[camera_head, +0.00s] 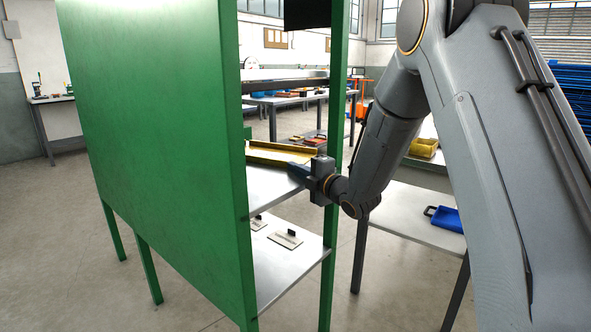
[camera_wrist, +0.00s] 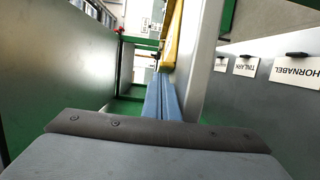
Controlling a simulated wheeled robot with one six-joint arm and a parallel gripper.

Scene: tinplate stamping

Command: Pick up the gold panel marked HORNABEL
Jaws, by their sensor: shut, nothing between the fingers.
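A white plate marked HORNABEL (camera_wrist: 293,72), upside down with a black knob, lies at the right of the wrist view. A yellow-gold piece (camera_head: 283,153) lies on the upper shelf of the green rack in the head view. It also shows as a yellow strip in the wrist view (camera_wrist: 172,38), just beyond my fingertips; I cannot read any marking on it. My gripper (camera_head: 298,168) reaches in at the open side of the rack, close to the gold piece. Its blue fingers (camera_wrist: 161,84) are together and hold nothing. Whether they touch the piece is unclear.
The green rack (camera_head: 160,130) has a tall side wall and a front post near my wrist. The lower shelf (camera_head: 275,270) bears white plates with black knobs. Floor is clear in front.

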